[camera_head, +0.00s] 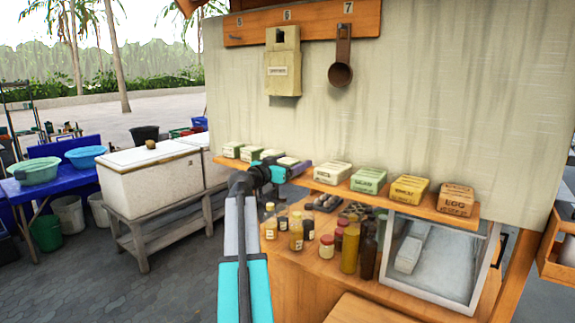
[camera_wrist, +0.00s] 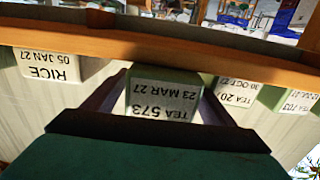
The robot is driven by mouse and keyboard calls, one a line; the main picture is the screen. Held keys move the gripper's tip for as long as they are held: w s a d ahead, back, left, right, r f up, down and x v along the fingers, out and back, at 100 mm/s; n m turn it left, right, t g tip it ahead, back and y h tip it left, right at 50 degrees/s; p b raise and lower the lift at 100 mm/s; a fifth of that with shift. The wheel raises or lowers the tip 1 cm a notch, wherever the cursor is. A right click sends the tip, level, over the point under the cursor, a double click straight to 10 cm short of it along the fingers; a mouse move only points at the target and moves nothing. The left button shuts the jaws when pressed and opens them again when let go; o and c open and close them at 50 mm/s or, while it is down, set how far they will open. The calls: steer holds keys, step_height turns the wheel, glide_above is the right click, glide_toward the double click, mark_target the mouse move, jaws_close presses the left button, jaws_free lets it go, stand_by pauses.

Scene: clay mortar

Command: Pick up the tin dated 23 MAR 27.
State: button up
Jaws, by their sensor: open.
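My gripper (camera_wrist: 166,82) is open, with one dark finger on each side of this tin. I cannot tell whether the fingers touch it. In the head view my gripper (camera_head: 292,172) is at the shelf, and the tin (camera_head: 288,160) shows just behind it, partly hidden.
In the wrist view a RICE tin dated 05 JAN 27 (camera_wrist: 45,66) is left; other TEA tins (camera_wrist: 236,92) are right. The shelf (camera_head: 425,208) holds more tins. Jars and bottles (camera_head: 349,248) stand below beside a glass case (camera_head: 430,250).

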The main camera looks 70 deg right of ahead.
steer(key=shift+s+d, duration=0.15)
steer(key=shift+d, duration=0.4)
steer(key=shift+c, duration=0.4)
steer(key=c, duration=1.2)
steer(key=shift+o, duration=0.2)
steer(key=shift+r, duration=0.1)
steer(key=shift+r+b, duration=1)
steer(key=shift+r, duration=0.65)
steer(key=s+a+r+b, duration=0.1)
steer(key=a+b, duration=0.4)
steer(key=a, duration=1.1)
steer(key=shift+r, duration=0.25)
